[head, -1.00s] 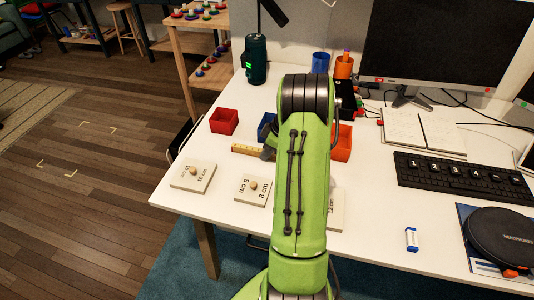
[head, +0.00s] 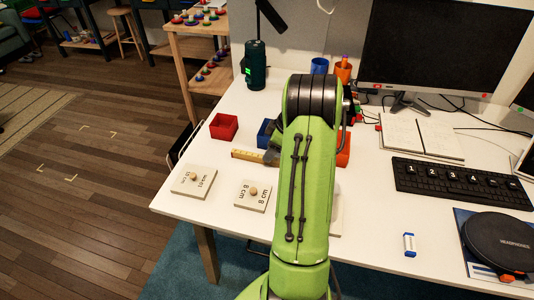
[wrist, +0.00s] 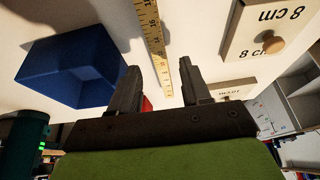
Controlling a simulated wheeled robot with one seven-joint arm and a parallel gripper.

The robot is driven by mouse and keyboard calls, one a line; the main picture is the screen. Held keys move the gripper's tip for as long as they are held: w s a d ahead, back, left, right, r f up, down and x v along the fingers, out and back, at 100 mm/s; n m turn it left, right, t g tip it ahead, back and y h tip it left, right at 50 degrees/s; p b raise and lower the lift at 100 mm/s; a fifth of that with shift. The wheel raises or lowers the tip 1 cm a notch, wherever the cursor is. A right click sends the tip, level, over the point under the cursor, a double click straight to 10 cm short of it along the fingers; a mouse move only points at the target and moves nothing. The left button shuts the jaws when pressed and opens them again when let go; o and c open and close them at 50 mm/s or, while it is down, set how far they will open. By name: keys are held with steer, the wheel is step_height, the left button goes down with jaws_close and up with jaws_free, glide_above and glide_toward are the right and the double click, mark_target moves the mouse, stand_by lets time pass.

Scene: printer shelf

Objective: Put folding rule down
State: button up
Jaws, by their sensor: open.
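The folding rule (head: 248,154), a yellow strip with dark marks, lies on the white table in the head view, left of my arm. In the wrist view the rule (wrist: 155,45) runs down from the top edge, its near end in line with the gap between my fingers. My gripper (wrist: 160,88) is open, with clear space on both sides of the rule. In the head view my gripper (head: 272,156) is mostly hidden by my green arm, at the rule's right end. Whether the fingers touch the table cannot be told.
A red box (head: 223,127) stands behind the rule and a blue box (wrist: 75,72) close beside it. An orange box (head: 343,150) is partly hidden by my arm. Knobbed plates, one marked 8 cm (head: 253,196), lie in front. Keyboard (head: 463,183) and headphones case (head: 497,240) are at right.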

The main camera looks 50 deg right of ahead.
steer(key=p+v, duration=0.2)
steer(key=v, duration=0.6)
steer(key=a+r+m, duration=0.1)
steer(key=a+r, duration=0.3)
steer(key=a, duration=0.3)
steer(key=a+r+m+h, duration=0.1)
steer(key=a+r, duration=0.4)
steer(key=a, duration=0.3)
steer(key=a+r, duration=0.4)
steer(key=a, duration=0.3)
steer(key=s+a+m+t+h, duration=0.1)
steer(key=s+a+m, duration=0.2)
steer(key=s+a, duration=0.8)
steer(key=s, duration=0.3)
steer(key=shift+s+t, duration=0.3)
steer(key=shift+f, duration=0.15)
